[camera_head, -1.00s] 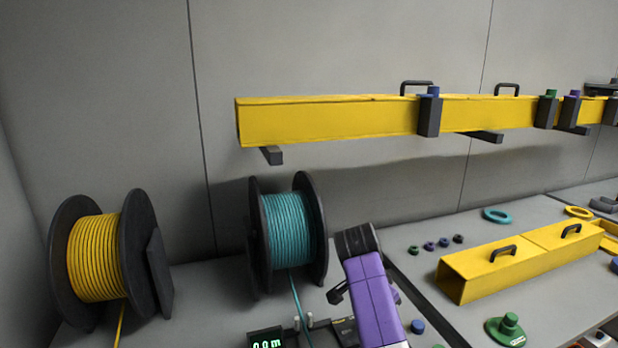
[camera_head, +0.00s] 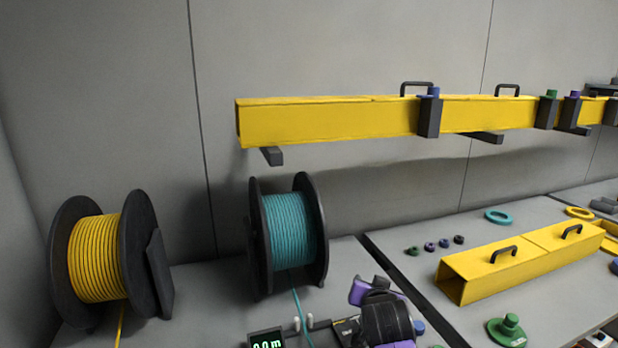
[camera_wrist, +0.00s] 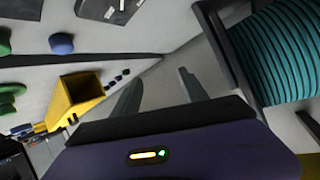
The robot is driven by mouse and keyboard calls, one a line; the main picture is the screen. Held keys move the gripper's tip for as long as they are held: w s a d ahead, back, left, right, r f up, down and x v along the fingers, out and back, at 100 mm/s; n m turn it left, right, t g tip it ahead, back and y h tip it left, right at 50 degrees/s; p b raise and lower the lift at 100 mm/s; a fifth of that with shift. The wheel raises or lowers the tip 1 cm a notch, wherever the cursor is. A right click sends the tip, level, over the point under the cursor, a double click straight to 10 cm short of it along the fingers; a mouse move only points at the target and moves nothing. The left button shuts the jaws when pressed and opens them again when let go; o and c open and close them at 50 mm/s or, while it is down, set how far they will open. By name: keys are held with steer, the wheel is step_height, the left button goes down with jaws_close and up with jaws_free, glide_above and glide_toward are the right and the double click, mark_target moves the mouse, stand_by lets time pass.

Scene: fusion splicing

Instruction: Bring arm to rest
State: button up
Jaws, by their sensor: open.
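My arm, purple and black, shows at the bottom of the head view, right of the teal cable spool (camera_head: 290,232). In the wrist view my gripper (camera_wrist: 158,90) has its two grey fingers apart, with nothing between them. The bench and wall show beyond the fingers. In the head view the fingertips cannot be made out clearly. The teal spool also fills the upper right of the wrist view (camera_wrist: 280,50), close beside the gripper.
A yellow cable spool (camera_head: 97,258) stands at the left. A yellow duct (camera_head: 330,120) runs along the wall above. Yellow duct pieces (camera_head: 490,275) lie on the right bench near a green knob (camera_head: 508,328). A display (camera_head: 267,339) stands at the front.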

steer(key=s+f+n+t, duration=0.1)
steer(key=s, duration=0.6)
steer(key=s+d+f+n+t+y, duration=0.1)
steer(key=s+f+n+t, duration=0.1)
steer(key=s, duration=0.5)
steer(key=s+d+f+n+t+y, duration=0.1)
steer(key=s, duration=0.6)
steer(key=shift+s+f+n, duration=0.15)
steer(key=shift+f+n, duration=0.15)
steer(key=s+d+r+g, duration=0.1)
steer(key=s, duration=1.8)
steer(key=s+d+r, duration=0.1)
steer(key=s+r, duration=0.1)
steer(key=s, duration=1.7)
steer(key=shift+d+g, duration=0.4)
steer(key=shift+s, duration=0.1)
